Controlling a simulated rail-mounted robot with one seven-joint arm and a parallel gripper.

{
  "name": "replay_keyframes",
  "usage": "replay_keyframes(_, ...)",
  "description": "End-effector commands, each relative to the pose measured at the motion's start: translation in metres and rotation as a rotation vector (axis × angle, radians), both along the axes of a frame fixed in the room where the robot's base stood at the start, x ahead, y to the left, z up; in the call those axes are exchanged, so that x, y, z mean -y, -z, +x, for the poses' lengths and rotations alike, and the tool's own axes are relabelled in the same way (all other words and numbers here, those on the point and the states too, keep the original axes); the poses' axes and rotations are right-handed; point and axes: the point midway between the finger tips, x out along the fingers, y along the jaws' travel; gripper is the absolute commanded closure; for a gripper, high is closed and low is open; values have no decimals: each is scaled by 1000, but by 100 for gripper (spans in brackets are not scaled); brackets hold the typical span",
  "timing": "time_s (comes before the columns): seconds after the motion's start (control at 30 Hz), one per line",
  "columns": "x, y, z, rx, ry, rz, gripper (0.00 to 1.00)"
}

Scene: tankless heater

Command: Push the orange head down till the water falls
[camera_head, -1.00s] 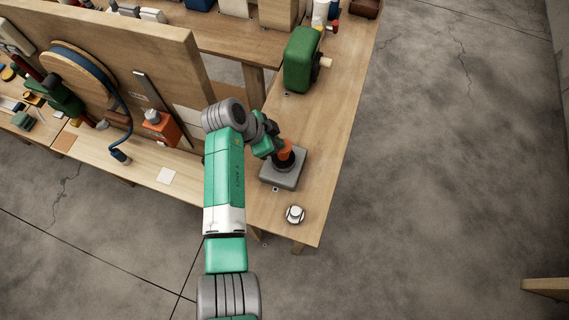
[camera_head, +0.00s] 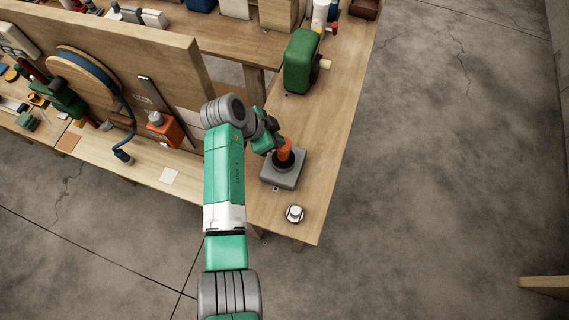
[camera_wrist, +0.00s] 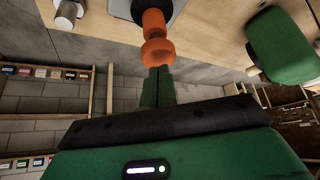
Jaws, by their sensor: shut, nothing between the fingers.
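The orange head (camera_head: 285,149) stands upright in a black collar (camera_head: 284,165) on a grey square base (camera_head: 287,180), on the narrow wooden bench. In the wrist view the orange head (camera_wrist: 158,51) has a rounded end and a narrower neck. My gripper (camera_head: 275,143) is right beside the head's upper end. In the wrist view its green fingers (camera_wrist: 158,70) are together and point straight at the rounded end, touching it or very nearly so. Nothing shows between the fingers. I see no falling water in either view.
A small white round fitting (camera_head: 295,214) sits near the bench's front corner. A green box-like unit (camera_head: 300,62) with a side knob stands farther back. A wooden panel (camera_head: 120,45) and an orange box (camera_head: 163,130) are at left. Bare bench (camera_head: 322,130) lies right of the base.

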Motion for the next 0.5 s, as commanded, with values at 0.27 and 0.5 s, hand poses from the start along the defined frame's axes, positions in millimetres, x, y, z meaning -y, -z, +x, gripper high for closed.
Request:
replay_keyframes(0.27,0,-3,0,0,0,0,100)
replay_keyframes(0.5,0,-30,0,0,0,0,100)
